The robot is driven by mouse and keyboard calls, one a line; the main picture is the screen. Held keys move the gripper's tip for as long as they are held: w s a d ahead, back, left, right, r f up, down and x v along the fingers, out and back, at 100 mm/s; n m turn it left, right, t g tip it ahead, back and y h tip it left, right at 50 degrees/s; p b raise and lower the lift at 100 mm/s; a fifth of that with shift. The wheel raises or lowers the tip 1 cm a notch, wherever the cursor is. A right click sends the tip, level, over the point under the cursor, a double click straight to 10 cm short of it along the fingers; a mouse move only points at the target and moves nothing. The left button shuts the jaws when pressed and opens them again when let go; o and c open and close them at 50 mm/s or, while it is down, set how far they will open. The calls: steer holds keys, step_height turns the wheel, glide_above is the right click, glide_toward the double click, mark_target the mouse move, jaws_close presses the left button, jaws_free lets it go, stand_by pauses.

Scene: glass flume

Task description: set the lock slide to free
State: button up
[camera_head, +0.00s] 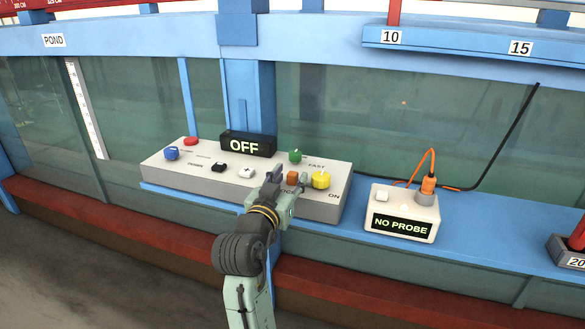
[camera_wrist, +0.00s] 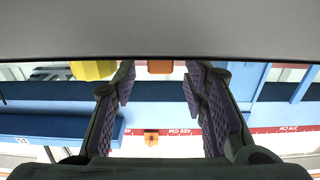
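The lock slide appears to be the small orange-brown block (camera_head: 292,177) near the right front of the grey control box (camera_head: 160,176). Its label is mostly hidden by my gripper, so I cannot read which position it is in. My gripper (camera_head: 289,182) is at the box with its fingers apart on either side of the block. In the wrist view the orange block (camera_wrist: 161,67) shows at the top, between the open fingertips (camera_wrist: 161,78), with a visible gap on both sides. The near finger and hand hide part of the box front.
A yellow knob (camera_head: 320,180) stands close to the right of the block, and a green knob (camera_head: 295,156) behind it. A white button (camera_head: 246,173) is to the left. A display (camera_head: 247,145) reads OFF. A probe meter (camera_head: 402,213) reading NO PROBE stands at the right.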

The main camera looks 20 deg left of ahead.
steer(key=shift+w, duration=1.35)
steer(key=shift+c, duration=0.4)
jaws_close()
